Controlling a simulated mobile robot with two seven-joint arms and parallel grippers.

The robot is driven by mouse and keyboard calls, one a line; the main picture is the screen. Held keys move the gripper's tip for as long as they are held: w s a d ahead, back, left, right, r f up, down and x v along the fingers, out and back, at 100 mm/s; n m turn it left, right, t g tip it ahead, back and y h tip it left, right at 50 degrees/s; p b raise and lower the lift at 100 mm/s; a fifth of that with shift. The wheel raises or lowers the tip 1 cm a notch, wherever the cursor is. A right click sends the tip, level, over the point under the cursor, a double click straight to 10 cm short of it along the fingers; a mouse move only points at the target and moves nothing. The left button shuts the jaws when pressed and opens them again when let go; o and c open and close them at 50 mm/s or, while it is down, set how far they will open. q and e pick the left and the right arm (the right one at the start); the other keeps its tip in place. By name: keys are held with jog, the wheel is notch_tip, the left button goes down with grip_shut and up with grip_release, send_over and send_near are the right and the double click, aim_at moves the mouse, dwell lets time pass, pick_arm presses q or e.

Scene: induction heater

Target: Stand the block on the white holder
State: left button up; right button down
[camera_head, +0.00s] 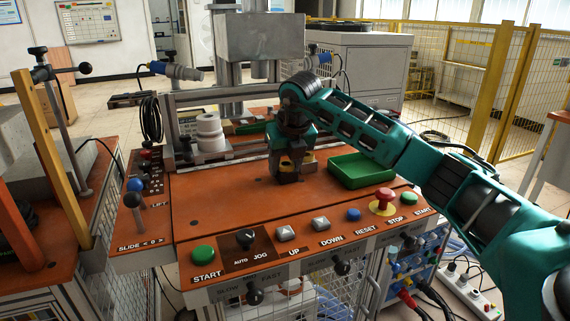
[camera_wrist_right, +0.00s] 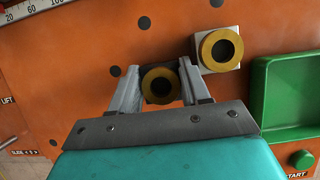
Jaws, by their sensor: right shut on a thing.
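My right gripper (camera_head: 287,172) points down over the orange table top, left of the green tray. In the right wrist view, its fingers (camera_wrist_right: 160,90) are shut on the block (camera_wrist_right: 158,86), which shows a brass-yellow round top with a dark centre. Whether the block touches the table is not clear. My left gripper is not in view.
The green tray (camera_head: 335,171) is empty and close to the right of the gripper; its wall (camera_wrist_right: 258,90) shows in the wrist view. White cylinders (camera_head: 208,127) stand behind left, near the press. Buttons line the front panel (camera_head: 300,245). The table's front left is clear.

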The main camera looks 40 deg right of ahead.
jog(key=shift+r, duration=0.15)
jog(key=c, duration=0.8)
grip_release()
jog(key=shift+f, duration=0.2)
jog(key=shift+r, duration=0.1)
